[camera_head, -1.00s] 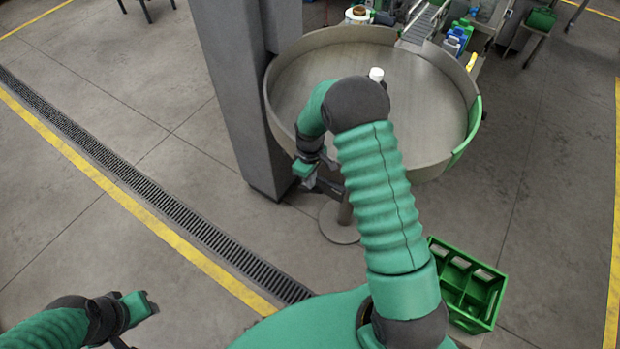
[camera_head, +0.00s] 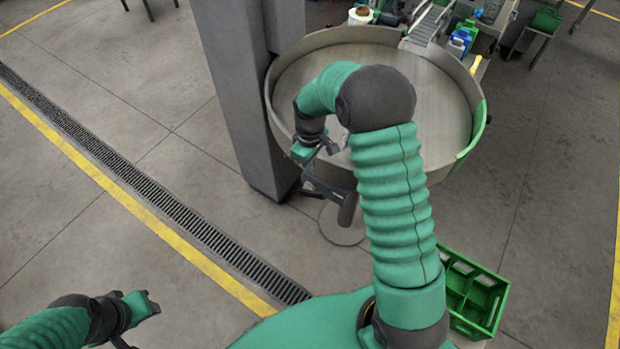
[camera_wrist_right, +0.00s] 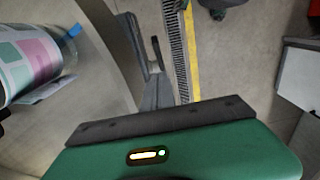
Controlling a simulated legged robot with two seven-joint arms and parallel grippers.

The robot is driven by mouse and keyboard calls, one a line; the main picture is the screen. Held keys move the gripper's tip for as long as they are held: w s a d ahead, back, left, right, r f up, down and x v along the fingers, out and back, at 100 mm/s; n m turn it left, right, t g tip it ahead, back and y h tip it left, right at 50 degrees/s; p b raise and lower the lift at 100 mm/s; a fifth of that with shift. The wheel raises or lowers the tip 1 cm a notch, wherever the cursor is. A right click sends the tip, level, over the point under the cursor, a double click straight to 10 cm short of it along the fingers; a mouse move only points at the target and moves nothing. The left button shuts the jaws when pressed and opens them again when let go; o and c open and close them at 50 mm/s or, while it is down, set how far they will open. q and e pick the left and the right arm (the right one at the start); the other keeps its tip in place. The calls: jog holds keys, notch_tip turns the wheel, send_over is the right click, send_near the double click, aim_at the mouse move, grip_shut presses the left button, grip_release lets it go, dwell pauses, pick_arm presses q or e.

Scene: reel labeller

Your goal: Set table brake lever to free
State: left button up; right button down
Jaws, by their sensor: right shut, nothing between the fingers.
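The round grey table (camera_head: 435,95) stands on a central post. A dark lever-like bar (camera_head: 322,190) juts from beneath its near left rim, and I take it to be the brake lever. My right gripper (camera_head: 328,148) is shut and empty at the near left rim, just above that bar; contact cannot be told. In the right wrist view, its grey fingers (camera_wrist_right: 158,92) point at a thin dark upright piece (camera_wrist_right: 155,53) beside the rim; I cannot tell whether this is the lever. My left gripper (camera_head: 140,312) hangs at the lower left, away from the table, its jaws unclear.
A grey pillar (camera_head: 240,90) stands close against the table's left side. A green crate (camera_head: 492,300) is on the floor at the lower right. A labelled cylinder (camera_wrist_right: 35,50) is near the gripper in the right wrist view.

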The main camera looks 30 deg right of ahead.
notch_tip(320, 180, up, 5)
jog(key=s+b, duration=0.1)
jog(key=m+h+b, duration=0.4)
jog(key=m+b, duration=1.3)
jog(key=m, duration=0.1)
send_over(311, 187)
jog(key=s+a, duration=0.2)
jog(key=s, duration=0.1)
jog(key=shift+g, duration=0.4)
notch_tip(311, 187, down, 13)
jog(key=shift+s+a, duration=0.1)
jog(key=shift+s, duration=0.05)
